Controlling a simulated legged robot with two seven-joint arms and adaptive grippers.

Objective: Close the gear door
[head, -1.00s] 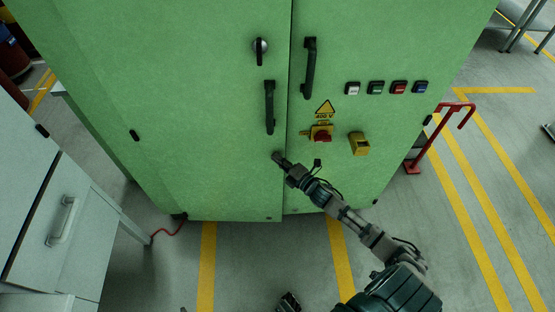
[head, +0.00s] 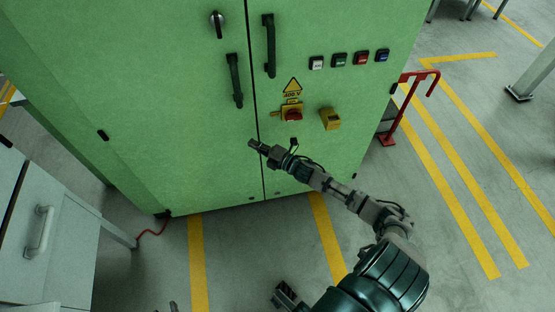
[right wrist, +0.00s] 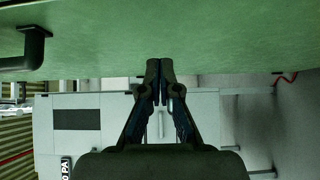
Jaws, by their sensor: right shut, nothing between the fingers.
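The green gear cabinet (head: 160,110) has two door leaves that meet at a thin dark seam. The right leaf (head: 320,65) carries another black handle (head: 269,45). The leaves look flush or nearly so; I cannot tell if a small gap stays. My right gripper (head: 253,145) is shut and empty, at the left leaf's face beside the seam, below its handle. Contact is unclear. In the right wrist view the shut fingertips (right wrist: 160,68) are just under the green face (right wrist: 190,35).
A red switch (head: 292,114), a yellow box (head: 330,119) and several buttons sit on the right leaf. A red floor stand (head: 390,125) is to the right. A grey drawer unit (head: 50,240) is at lower left. The yellow-striped floor in front is mostly free.

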